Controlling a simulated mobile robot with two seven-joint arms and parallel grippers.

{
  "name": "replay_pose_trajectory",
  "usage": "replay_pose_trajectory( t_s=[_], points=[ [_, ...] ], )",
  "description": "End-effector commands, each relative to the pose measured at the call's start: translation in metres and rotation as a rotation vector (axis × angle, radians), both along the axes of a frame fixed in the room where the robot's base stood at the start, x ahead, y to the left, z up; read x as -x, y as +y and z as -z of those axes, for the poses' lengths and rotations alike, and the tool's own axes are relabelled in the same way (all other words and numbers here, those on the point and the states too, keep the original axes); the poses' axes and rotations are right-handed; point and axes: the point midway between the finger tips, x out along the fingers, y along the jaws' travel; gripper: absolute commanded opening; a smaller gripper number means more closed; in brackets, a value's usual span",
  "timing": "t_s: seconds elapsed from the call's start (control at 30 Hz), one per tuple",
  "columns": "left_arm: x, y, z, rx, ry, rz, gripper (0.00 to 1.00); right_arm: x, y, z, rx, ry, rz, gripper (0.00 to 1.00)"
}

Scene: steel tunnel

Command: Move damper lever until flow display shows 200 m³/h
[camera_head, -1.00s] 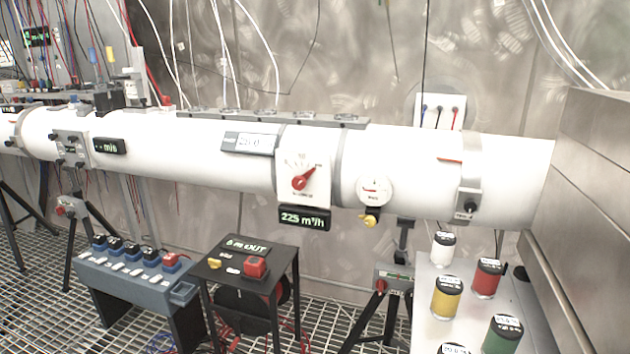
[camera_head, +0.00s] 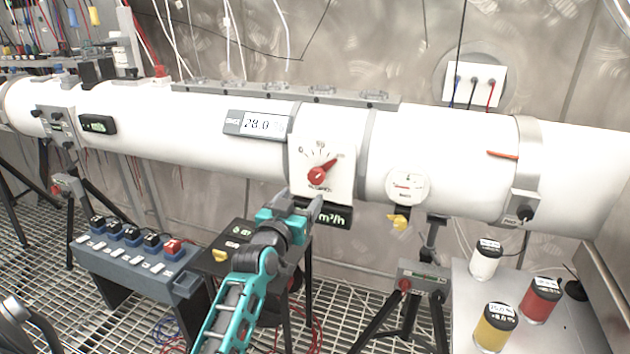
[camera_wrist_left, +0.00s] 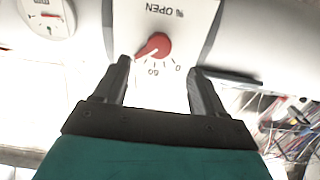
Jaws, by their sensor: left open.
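The red damper lever (camera_head: 318,176) is on a white dial plate on the front of the white duct, its pointer slanting to the upper right. The flow display (camera_head: 334,216) hangs below the plate; my gripper hides its number and only "m³/h" shows. My left gripper (camera_head: 290,203) is open, just below and left of the lever. In the left wrist view the upside-down lever (camera_wrist_left: 155,46) shows beyond and between the open fingertips, with no visible contact. My right gripper is not in view.
A round gauge (camera_head: 406,188) with a yellow valve is right of the dial. A black table (camera_head: 240,232) and a blue switch box (camera_head: 130,262) stand below the duct. Jars, including a red one (camera_head: 540,300), stand on a bench at right. A tripod (camera_head: 420,285) supports the duct.

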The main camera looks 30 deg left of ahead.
Motion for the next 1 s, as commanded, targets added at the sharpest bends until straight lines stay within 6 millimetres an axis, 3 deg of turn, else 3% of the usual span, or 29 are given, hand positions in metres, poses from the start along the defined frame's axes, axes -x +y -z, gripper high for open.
replay_pose_trajectory(
  t_s=[0.2, 0.5, 1.0],
  points=[
    [-0.042, 0.01, 0.0, 0.0, 0.0, 0.001, 0.71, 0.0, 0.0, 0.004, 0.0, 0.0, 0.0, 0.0],
    [-0.083, 0.019, 0.001, -0.001, 0.0, 0.002, 0.71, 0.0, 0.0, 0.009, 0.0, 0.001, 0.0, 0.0],
    [-0.095, 0.022, 0.001, -0.001, 0.001, 0.001, 0.71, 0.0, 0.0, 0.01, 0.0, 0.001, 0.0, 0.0]
  ],
)
